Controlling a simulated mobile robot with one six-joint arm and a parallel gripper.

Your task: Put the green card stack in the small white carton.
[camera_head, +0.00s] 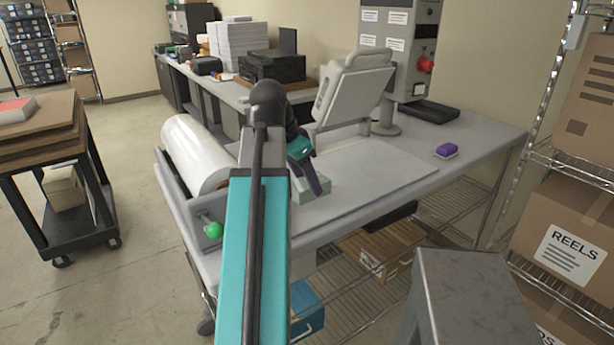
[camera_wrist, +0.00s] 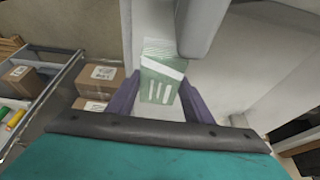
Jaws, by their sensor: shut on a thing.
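The green card stack (camera_wrist: 160,82) is pale green with a white band and white stripes. In the wrist view it sits between the two purple fingers of my gripper (camera_wrist: 159,100), which is shut on it. In the head view my gripper (camera_head: 313,180) is over the left part of the grey bench, and the pale stack (camera_head: 304,197) shows at its fingers. I cannot tell whether the stack touches the bench top. I cannot make out a small white carton for certain in either view.
A large white film roll (camera_head: 193,150) is at the bench's left end, near a green knob (camera_head: 215,230). A tilted grey panel (camera_head: 352,90) stands behind my gripper. A purple block (camera_head: 447,150) lies on the right of the bench. Brown boxes (camera_head: 380,253) sit on the shelf below.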

